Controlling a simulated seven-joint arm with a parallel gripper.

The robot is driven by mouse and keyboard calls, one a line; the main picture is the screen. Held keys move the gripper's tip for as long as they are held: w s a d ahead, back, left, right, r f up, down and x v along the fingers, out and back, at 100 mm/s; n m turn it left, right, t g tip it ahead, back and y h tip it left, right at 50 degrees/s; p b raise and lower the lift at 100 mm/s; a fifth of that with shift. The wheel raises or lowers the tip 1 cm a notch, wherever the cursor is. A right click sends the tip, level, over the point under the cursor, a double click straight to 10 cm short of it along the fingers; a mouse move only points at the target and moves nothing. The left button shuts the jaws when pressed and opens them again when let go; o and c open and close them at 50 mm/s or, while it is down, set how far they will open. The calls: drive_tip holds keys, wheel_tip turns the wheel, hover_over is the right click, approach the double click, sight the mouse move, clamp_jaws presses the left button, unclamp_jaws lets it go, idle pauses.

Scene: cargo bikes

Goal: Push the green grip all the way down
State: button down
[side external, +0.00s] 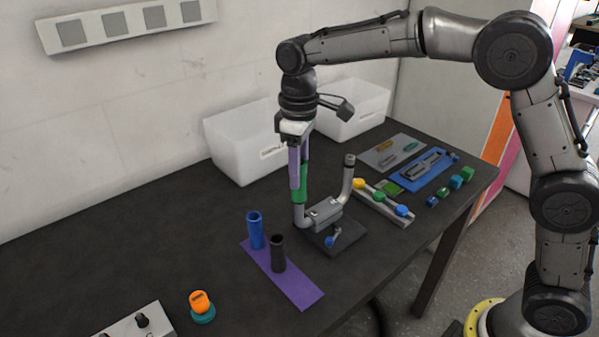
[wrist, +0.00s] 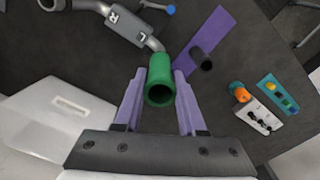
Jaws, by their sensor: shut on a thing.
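The green grip (side external: 300,190) is an upright hollow tube. It sits at the top of the left upright end of the grey handlebar (side external: 325,213); how far it is over the bar is hidden. My gripper (side external: 298,186) is above the bar end, with its purple fingers shut on the grip's upper part. In the wrist view, the grip (wrist: 160,92) stands between the fingertips (wrist: 159,74), its open end facing the camera. The handlebar (wrist: 125,25), marked R and L, meets its far end. The bar's other upright end is bare.
The handlebar stands on a dark base plate (side external: 345,238) with a blue-knobbed clamp (side external: 330,241). Blue (side external: 255,230) and black (side external: 278,253) tubes stand on a purple mat (side external: 298,288). A coloured-knob rail (side external: 380,207) lies right. White bins (side external: 240,150) stand behind.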

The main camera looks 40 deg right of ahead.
sight(299, 190)
drive_tip(key=shift+f, duration=1.8)
drive_tip(key=shift+s+f, duration=0.1)
drive_tip(key=shift+f, duration=0.8)
drive_tip(key=shift+c, duration=2)
unclamp_jaws()
drive_tip(key=shift+r, duration=0.1)
drive_tip(key=shift+r, duration=0.15)
